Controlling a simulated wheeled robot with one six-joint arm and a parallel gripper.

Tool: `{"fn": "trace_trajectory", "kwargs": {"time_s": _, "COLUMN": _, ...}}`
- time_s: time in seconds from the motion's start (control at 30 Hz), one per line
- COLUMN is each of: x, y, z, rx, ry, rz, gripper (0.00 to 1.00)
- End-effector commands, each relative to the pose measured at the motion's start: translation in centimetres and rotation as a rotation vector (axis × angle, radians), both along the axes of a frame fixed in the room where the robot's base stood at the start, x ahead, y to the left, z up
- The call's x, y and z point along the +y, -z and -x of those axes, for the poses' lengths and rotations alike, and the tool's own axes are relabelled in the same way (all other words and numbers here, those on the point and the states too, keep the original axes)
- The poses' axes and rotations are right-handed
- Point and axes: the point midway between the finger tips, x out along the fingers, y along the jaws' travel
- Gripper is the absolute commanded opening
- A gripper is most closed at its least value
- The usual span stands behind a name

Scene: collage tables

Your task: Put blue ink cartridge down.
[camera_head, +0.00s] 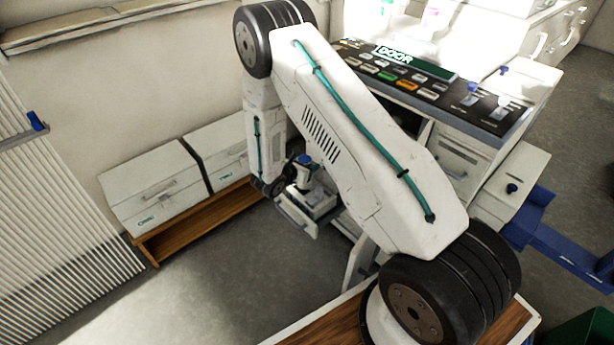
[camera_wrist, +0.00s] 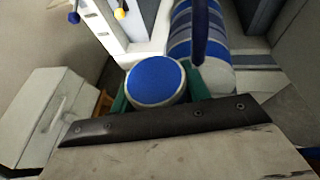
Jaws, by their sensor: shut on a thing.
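The blue ink cartridge (camera_wrist: 157,80) shows in the wrist view as a round blue top with a pale rim. It sits between the green fingers of my gripper (camera_wrist: 160,98), which is shut on it. Its lower part is hidden by its own top and by my gripper. In the head view my arm reaches down toward a small pulled-out tray (camera_head: 297,217) on the machine. A blue-capped white piece (camera_head: 304,162) shows there; I cannot tell whether it is the held cartridge. My fingertips are not clear in that view.
A blue-and-grey striped cylinder (camera_wrist: 200,40) lies just beyond the cartridge. The machine's button panel (camera_head: 430,85) stands right of my arm. White boxes (camera_head: 150,180) sit on a low wooden shelf (camera_head: 200,218) at the left. Open grey floor (camera_head: 215,275) lies in front.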

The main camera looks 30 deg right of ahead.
Motion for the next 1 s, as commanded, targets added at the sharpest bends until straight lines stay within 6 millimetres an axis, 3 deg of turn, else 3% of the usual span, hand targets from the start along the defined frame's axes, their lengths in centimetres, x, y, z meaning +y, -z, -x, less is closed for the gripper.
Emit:
{"fn": "trace_trajectory", "kwargs": {"time_s": 0.23, "x": -0.1, "y": 1.8, "z": 0.0, "rx": 0.0, "ry": 0.001, "rz": 0.001, "gripper": 0.2}}
{"fn": "trace_trajectory", "kwargs": {"time_s": 0.5, "x": 0.0, "y": 5.4, "z": 0.0, "rx": 0.001, "ry": 0.001, "rz": 0.001, "gripper": 0.2}}
{"fn": "trace_trajectory", "kwargs": {"time_s": 0.83, "x": 0.0, "y": 5.6, "z": 0.0, "rx": 0.0, "ry": 0.0, "rz": 0.0, "gripper": 0.2}}
{"fn": "trace_trajectory", "kwargs": {"time_s": 0.87, "x": 0.0, "y": 5.6, "z": 0.0, "rx": -0.001, "ry": 0.0, "rz": 0.0, "gripper": 0.52}}
{"fn": "trace_trajectory", "kwargs": {"time_s": 0.9, "x": 0.0, "y": 5.6, "z": 0.0, "rx": -0.001, "ry": 0.0, "rz": 0.0, "gripper": 0.63}}
{"fn": "trace_trajectory", "kwargs": {"time_s": 0.93, "x": 0.0, "y": 5.6, "z": 0.0, "rx": -0.001, "ry": 0.0, "rz": 0.0, "gripper": 0.68}}
{"fn": "trace_trajectory", "kwargs": {"time_s": 1.0, "x": 0.0, "y": 5.6, "z": 0.0, "rx": -0.001, "ry": 0.0, "rz": 0.0, "gripper": 0.68}}
